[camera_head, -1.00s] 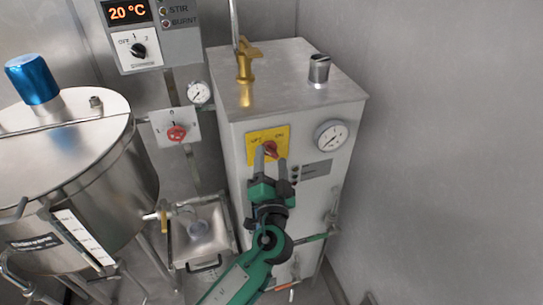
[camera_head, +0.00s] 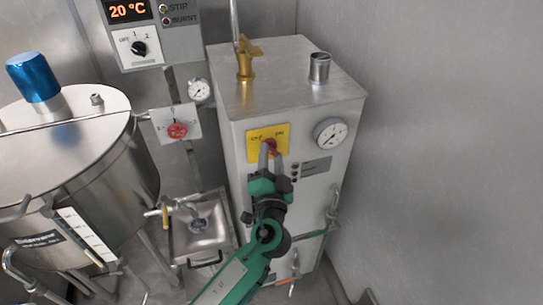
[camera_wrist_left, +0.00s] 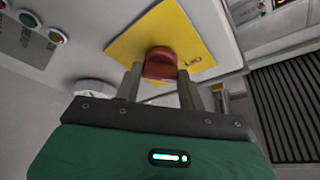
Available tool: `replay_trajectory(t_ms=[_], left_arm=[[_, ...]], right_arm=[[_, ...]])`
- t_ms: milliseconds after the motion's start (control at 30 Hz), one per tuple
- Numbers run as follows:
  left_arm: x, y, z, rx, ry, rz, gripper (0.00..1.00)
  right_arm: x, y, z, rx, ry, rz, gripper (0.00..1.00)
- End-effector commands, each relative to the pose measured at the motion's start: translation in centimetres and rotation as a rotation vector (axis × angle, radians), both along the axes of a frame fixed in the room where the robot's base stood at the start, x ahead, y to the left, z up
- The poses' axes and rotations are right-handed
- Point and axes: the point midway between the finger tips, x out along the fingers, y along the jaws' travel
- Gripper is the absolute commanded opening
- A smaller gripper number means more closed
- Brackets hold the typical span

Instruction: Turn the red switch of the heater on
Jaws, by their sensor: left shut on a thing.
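The heater is a tall grey metal box (camera_head: 292,85) in the middle of the head view. Its red switch (camera_head: 271,146) sits on a yellow plate (camera_head: 253,147) on the front face, with printed labels at the upper left and upper right. My left gripper (camera_head: 270,155) reaches up from below with its fingers shut on the red switch. In the left wrist view, the red switch (camera_wrist_left: 160,63) shows between the two fingers (camera_wrist_left: 159,85), against the yellow plate (camera_wrist_left: 190,35). My right gripper is not in view.
A round gauge (camera_head: 330,133) is right of the switch. A brass tap (camera_head: 246,60) stands on the heater top. A steel tank (camera_head: 60,170) and a red valve knob (camera_head: 177,131) are at left. A control box (camera_head: 155,30) hangs at upper left.

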Motion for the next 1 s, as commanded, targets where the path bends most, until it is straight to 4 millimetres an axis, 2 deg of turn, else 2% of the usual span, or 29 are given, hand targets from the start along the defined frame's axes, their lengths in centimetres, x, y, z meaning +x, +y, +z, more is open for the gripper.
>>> replay_trajectory(t_ms=[67,167,500,1000], left_arm=[[0.0,0.1,0.3,0.041,0.017,-0.001,0.17],[0.0,0.1,0.6,0.110,0.039,0.000,0.17],[-0.1,0.2,1.1,0.408,0.138,-0.002,0.17],[-0.1,0.2,1.6,0.861,0.285,-0.002,0.17]], right_arm=[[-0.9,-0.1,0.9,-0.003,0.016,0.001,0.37],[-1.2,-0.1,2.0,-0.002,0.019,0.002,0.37],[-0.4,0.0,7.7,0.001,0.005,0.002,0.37],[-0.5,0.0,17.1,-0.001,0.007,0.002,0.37]])
